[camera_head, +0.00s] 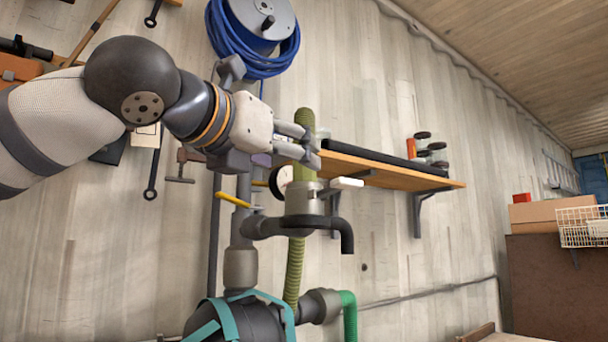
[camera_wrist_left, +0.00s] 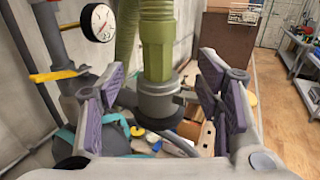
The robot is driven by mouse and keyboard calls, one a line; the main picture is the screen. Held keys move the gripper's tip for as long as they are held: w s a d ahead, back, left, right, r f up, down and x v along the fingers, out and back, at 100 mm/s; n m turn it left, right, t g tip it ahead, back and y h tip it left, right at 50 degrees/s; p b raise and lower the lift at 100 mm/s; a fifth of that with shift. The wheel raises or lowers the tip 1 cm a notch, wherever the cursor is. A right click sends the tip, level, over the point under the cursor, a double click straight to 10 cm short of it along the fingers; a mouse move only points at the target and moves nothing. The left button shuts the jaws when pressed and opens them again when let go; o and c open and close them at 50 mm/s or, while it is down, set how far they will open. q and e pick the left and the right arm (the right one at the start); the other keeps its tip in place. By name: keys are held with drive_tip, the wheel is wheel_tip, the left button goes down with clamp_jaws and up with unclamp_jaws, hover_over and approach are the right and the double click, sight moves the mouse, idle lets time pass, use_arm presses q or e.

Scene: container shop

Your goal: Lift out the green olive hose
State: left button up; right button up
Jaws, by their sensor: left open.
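The olive green hose (camera_head: 304,122) is ribbed. Its upper end stands upright in a grey collar (camera_head: 302,200), and a ribbed length (camera_head: 294,275) shows below the collar. My left gripper (camera_head: 311,150) is at the hose just above the collar. In the left wrist view the hose (camera_wrist_left: 157,48) stands between the two open purple-padded fingers, with a gap on each side, and its lower end enters the collar (camera_wrist_left: 160,103). The left gripper is open and holds nothing. My right gripper is in neither view.
A wooden shelf (camera_head: 375,168) is close behind the gripper. A gauge (camera_wrist_left: 98,22) and a yellow lever (camera_wrist_left: 58,76) are left of the hose. A blue hose reel (camera_head: 254,40) hangs above. A dark tank with teal straps (camera_head: 229,318) and a green pipe (camera_head: 350,318) are below.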

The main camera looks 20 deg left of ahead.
sight(304, 173)
use_arm(q)
drive_tip(key=w, duration=0.4)
drive_tip(key=w+d, duration=0.1)
drive_tip(key=w, duration=0.2)
drive_tip(key=shift+r, duration=0.1)
drive_tip(key=shift+c, duration=0.6)
clamp_jaws()
